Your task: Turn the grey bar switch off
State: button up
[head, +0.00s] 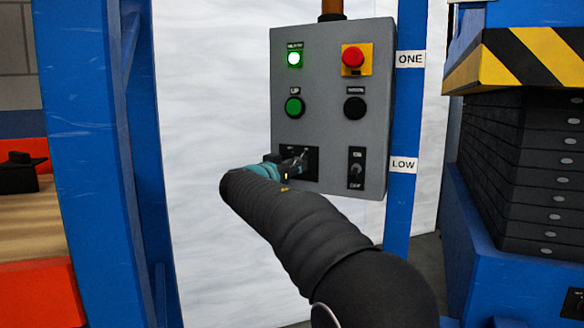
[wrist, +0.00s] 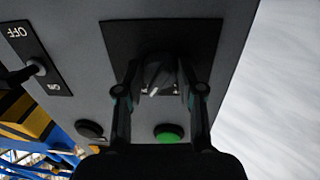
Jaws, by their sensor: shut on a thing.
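The grey bar switch (wrist: 158,72) is a dark grey rotary knob with a white mark, set on a black square plate (wrist: 205,35) in the wrist view. In the head view the plate (head: 313,154) is at the lower left of the grey control box (head: 330,125), and my gripper covers much of it. My gripper (head: 296,165) is at the plate. In the wrist view the fingers of my gripper (wrist: 160,88) are on either side of the knob, shut on it. The plate's lettering is too hidden to read.
A toggle switch (head: 357,168) marked OFF sits right of the plate. Above are a green button (head: 294,107), a black button (head: 355,107), a lit green lamp (head: 294,60) and a red emergency button (head: 353,57). Blue posts (head: 95,150) stand left and right of the box.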

jog(key=shift+f+n+b, duration=0.2)
jog(key=shift+n+b, duration=0.8)
jog(key=shift+b, duration=0.05)
jog(key=n+b, duration=0.2)
jog(key=n, duration=0.1)
jog(key=shift+n, duration=0.3)
jog(key=n+t+b, duration=0.1)
jog(key=n+b, duration=0.1)
jog(key=n, duration=0.4)
jog(key=shift+d+r+n, duration=0.1)
jog(key=shift+r+n, duration=0.05)
jog(key=shift+n, duration=0.15)
jog(key=o, duration=1.1)
jog(key=shift+o, duration=0.2)
jog(key=shift+s, duration=0.1)
